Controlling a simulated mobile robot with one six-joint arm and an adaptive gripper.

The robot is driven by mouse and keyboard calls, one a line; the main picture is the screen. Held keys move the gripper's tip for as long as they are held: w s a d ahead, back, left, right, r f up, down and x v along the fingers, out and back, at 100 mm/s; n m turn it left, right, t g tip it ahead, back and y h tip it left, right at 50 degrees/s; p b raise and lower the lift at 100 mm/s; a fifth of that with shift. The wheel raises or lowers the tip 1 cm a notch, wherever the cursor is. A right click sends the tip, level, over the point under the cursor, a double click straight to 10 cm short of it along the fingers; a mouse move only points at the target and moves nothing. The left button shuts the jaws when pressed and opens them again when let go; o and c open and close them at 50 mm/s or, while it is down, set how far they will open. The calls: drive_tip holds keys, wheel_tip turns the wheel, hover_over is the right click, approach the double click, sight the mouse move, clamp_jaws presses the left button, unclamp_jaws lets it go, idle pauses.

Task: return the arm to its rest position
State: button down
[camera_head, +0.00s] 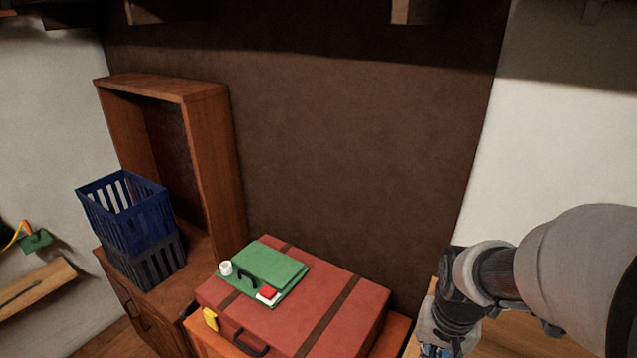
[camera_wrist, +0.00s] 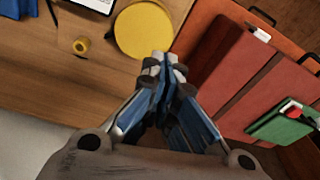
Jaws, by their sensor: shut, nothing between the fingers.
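My arm reaches in from the right edge of the head view, bent downward. My gripper (camera_wrist: 162,68) is in the lower middle of the wrist view, its blue and grey fingers shut with nothing between them. In the head view only part of my gripper (camera_head: 432,346) shows at the bottom edge, and its fingertips are cut off. In the wrist view it is above a wooden surface (camera_wrist: 55,95), near a yellow round object (camera_wrist: 143,32) and left of the red suitcase (camera_wrist: 275,65).
The red suitcase (camera_head: 340,283) carries a green case (camera_head: 277,265), a white cylinder (camera_head: 225,268) and a small red-and-white item (camera_head: 267,294). A blue basket (camera_head: 140,213) stands on a cabinet by an open wooden shelf (camera_head: 215,150).

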drive_tip(key=s+a+r+n+t+b, duration=0.1)
drive_tip(key=s+a+r+n, duration=0.1)
drive_tip(key=s, duration=0.4)
drive_tip(key=s+a+r+n+t+b, duration=0.2)
drive_tip(key=s+a+r, duration=0.3)
drive_tip(key=s+r, duration=0.1)
drive_tip(key=shift+r+n, duration=0.25)
drive_tip(key=shift+n, duration=0.15)
